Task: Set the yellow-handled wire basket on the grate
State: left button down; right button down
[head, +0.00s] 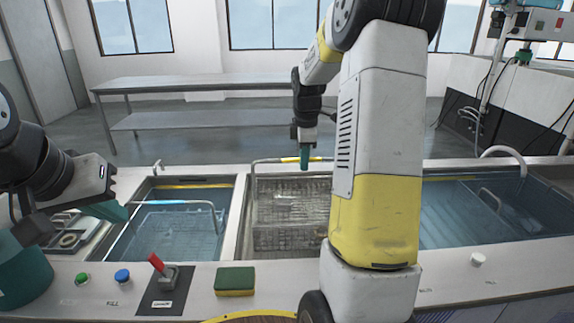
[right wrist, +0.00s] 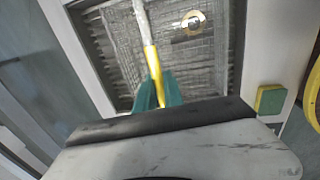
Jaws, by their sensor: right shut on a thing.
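The wire basket (head: 291,237) shows in the middle bay of the counter, with its mesh partly behind my right arm. Its handle has a yellow grip (head: 291,159); in the right wrist view the yellow grip (right wrist: 151,62) runs up between green fingertips. My right gripper (head: 305,162) is shut on this grip, above the bay's far side. The grate cannot be clearly told from the basket mesh, and whether they touch is unclear.
A left tank (head: 228,186) of blue water holds another wire basket (head: 165,232). A water-filled right tank (head: 450,225) lies beyond my right arm. A red-handled lever (head: 156,263), blue button (head: 123,276) and green-yellow sponge (head: 235,281) are on the front ledge.

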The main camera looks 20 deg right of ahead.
notch_tip(320, 180, down, 2)
jog(key=shift+f, duration=0.1)
jog(key=c, duration=1.5)
grip_release()
jog(key=shift+o, duration=0.2)
notch_tip(320, 180, up, 12)
jog(key=s+f, duration=0.1)
jog(key=s, duration=0.1)
jog(key=s+a+r+m+t+y, duration=0.15)
jog(key=s+a+r+m, duration=0.35)
jog(key=s+a+m, duration=0.5)
jog(key=s+a+f+m+t, duration=0.1)
jog(key=s+a+m, duration=0.1)
jog(key=s, duration=0.5)
jog(key=s+a+f+m+t+y, duration=0.1)
jog(key=s+a+f+m, duration=0.1)
jog(key=s, duration=0.5)
jog(key=shift+s+a+m+t, duration=0.25)
jog(key=shift+s+m+t, duration=0.05)
jog(key=shift+t, duration=0.05)
